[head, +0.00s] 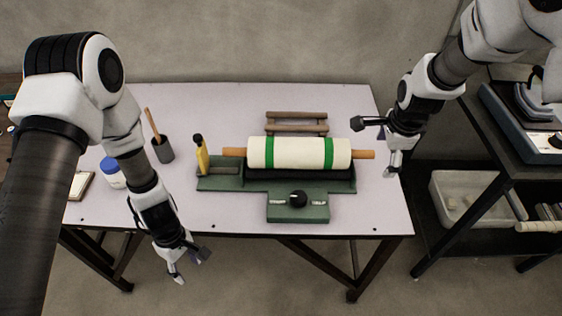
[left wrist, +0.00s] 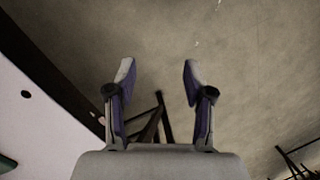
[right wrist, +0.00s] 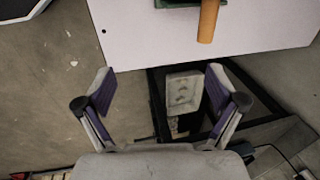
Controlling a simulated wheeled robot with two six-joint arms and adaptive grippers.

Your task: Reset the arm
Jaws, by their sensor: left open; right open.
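My left gripper (head: 190,267) hangs in front of the table's front edge, pointing down, open and empty. My right gripper (head: 374,148) is at the table's right edge, close to the right end of a wooden rod (head: 363,154). It is open and empty, as the right wrist view (right wrist: 158,80) also shows. The rod carries a white roll (head: 287,152) with two green bands, lying level on a green stand (head: 296,210) with a black knob.
A dark shelf (head: 495,207) with a white bin (head: 447,207) stands right of the table.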

